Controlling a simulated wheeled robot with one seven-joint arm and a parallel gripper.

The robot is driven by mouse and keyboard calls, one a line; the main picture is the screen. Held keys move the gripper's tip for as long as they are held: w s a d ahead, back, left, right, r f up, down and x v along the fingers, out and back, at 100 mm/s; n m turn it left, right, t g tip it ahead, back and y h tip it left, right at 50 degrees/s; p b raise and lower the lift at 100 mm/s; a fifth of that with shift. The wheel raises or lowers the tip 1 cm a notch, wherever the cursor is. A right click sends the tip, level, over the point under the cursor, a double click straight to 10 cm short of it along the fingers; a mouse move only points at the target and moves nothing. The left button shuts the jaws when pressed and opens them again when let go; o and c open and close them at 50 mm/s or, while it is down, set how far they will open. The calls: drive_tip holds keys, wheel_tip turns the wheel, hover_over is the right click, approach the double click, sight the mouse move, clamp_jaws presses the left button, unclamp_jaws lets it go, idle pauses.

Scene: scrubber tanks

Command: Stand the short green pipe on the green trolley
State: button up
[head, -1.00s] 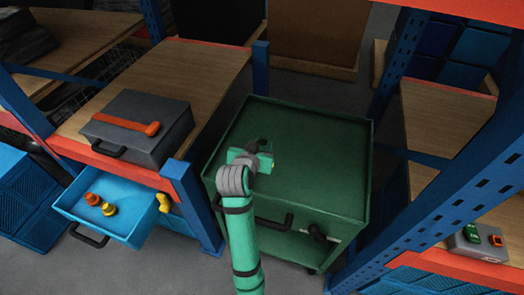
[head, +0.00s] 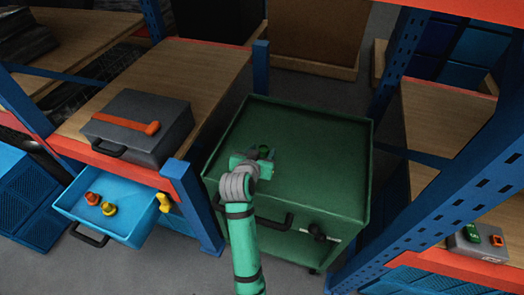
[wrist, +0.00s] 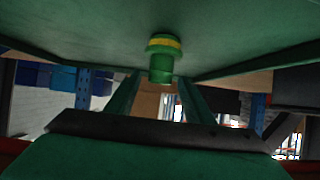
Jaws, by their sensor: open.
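The green trolley (head: 320,180) stands in the middle of the head view, with a flat, rimmed top. The short green pipe (head: 264,150) stands on that top, small and partly covered by my gripper in the head view. In the wrist view, which is upside down, the pipe (wrist: 161,62) is upright, its yellow-banded flange end against the trolley top (wrist: 240,35). My gripper (head: 262,158) is low over the trolley top with its jaws open. Its fingers lie either side of the pipe in the wrist view (wrist: 160,100); I cannot tell whether either touches it.
A grey case (head: 140,125) lies on the left shelf above an open blue drawer (head: 125,222) holding small yellow and orange parts. A blue rack post (head: 440,190) stands close to the trolley's right. Much of the trolley top is clear.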

drive_tip(key=shift+s+r, duration=0.1)
drive_tip(key=shift+r, duration=0.1)
drive_tip(key=v, duration=1.1)
drive_tip(key=s+f+n+t+y, duration=0.1)
drive_tip(key=s+f+n+y, duration=0.2)
drive_tip(key=s+f, duration=1.15)
drive_tip(key=s+d+r+t, duration=0.1)
drive_tip(key=s+r, duration=0.1)
drive_tip(key=s, duration=0.9)
drive_tip(key=s+d+r+t, duration=0.1)
drive_tip(key=s+d, duration=0.1)
drive_tip(key=s, duration=0.9)
drive_tip(key=shift+s+r+t, duration=0.2)
drive_tip(key=shift+r+t, duration=0.1)
drive_tip(key=shift+r, duration=0.1)
drive_tip(key=shift+a, duration=0.1)
